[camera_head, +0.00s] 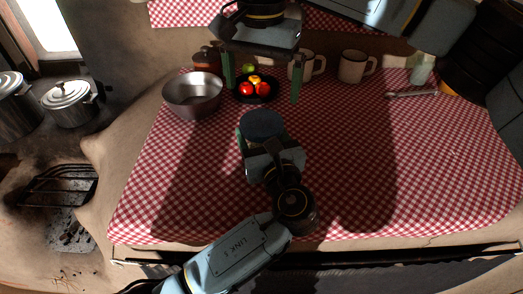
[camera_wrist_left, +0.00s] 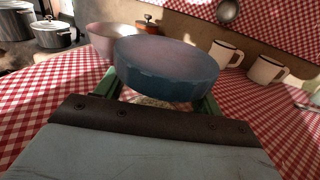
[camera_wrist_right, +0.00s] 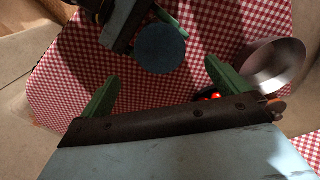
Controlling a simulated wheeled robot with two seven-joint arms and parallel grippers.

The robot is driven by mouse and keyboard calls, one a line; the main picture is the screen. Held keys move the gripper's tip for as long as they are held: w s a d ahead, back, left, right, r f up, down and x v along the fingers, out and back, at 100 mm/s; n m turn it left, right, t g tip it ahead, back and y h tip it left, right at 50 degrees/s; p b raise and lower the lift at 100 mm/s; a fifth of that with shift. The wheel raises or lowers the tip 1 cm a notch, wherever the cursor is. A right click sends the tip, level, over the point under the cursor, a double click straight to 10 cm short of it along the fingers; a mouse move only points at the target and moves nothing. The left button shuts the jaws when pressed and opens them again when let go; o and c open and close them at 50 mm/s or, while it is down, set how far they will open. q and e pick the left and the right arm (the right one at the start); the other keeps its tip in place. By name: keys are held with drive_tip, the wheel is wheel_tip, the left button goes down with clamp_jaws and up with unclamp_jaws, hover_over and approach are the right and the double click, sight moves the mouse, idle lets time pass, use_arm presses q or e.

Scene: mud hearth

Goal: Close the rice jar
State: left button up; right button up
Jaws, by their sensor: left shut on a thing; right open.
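The rice jar shows only as a pale, grainy patch (camera_wrist_left: 150,102) in the left wrist view, low between the green fingers. A round blue lid (camera_head: 262,124) is over it, hiding most of the jar; I cannot tell whether it is fully seated. The lid fills the middle of the left wrist view (camera_wrist_left: 168,70) and is a blue disc in the right wrist view (camera_wrist_right: 160,48). My left gripper (camera_head: 260,136) is shut on the jar below the lid. My right gripper (camera_head: 263,84) is open and empty, above the table and farther back than the lid.
A metal bowl (camera_head: 193,94), a dark plate of fruit (camera_head: 255,91), an orange-brown pot (camera_head: 206,59) and two mugs (camera_head: 352,66) stand at the back. A utensil (camera_head: 412,93) lies back right. Pots (camera_head: 70,103) stand left.

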sight(261, 121)
drive_tip(key=shift+f, duration=4)
drive_tip(key=c, duration=1.1)
drive_tip(key=o, duration=1.1)
drive_tip(key=shift+r, duration=2.25)
wheel_tip(261, 121, up, 12)
